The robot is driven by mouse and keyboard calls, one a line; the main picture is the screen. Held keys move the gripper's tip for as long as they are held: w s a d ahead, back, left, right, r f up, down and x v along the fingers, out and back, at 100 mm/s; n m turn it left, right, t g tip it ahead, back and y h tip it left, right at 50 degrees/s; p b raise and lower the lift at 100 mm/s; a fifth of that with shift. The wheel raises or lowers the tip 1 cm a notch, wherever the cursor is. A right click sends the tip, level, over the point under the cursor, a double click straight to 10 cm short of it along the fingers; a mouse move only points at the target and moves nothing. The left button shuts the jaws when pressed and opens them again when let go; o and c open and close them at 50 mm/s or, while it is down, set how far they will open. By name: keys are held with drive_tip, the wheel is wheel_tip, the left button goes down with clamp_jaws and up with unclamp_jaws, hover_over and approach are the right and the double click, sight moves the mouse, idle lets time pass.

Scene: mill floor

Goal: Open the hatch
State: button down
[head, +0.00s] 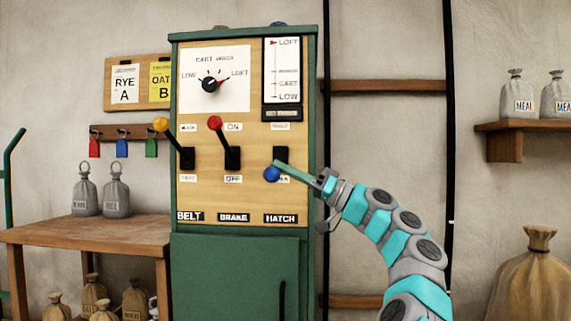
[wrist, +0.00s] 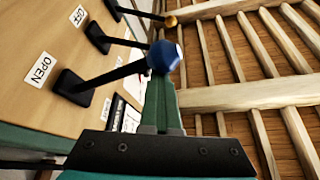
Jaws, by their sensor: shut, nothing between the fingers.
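The hatch lever has a blue knob (head: 271,174) and stands at the right of the control panel (head: 205,207), above the HATCH label (head: 281,218). Its knob hangs low, over the lower label, which it partly hides. In the wrist view the lever's black shaft (wrist: 112,75) and blue knob (wrist: 164,57) show beside an OPEN label (wrist: 40,70). My gripper (head: 278,164) is shut and empty. Its green fingertips lie right at the top of the knob, also seen in the wrist view (wrist: 163,85); I cannot tell if they touch.
The red-knobbed brake lever (head: 215,124) and the yellow-knobbed belt lever (head: 161,125) stand raised to the left. A wooden table (head: 90,232) with grey weights is at left. A shelf (head: 500,140) with meal bags and a large sack (head: 530,280) are at right.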

drive_tip(key=shift+w+f+n+g+y+b, duration=0.1)
drive_tip(key=shift+w+f+n+g+b, duration=0.15)
drive_tip(key=shift+f+n+g, duration=0.45)
drive_tip(key=shift+w+f+n+g+y+b, duration=0.1)
drive_tip(key=shift+w+f+n+b, duration=0.25)
drive_tip(key=shift+f, duration=0.6)
drive_tip(key=shift+w+f+n+g+y+b, duration=0.1)
drive_tip(key=shift+w+f+n+g, duration=0.1)
drive_tip(key=shift+f+n+g, duration=0.4)
drive_tip(key=shift+f, duration=0.3)
drive_tip(key=shift+r, duration=0.1)
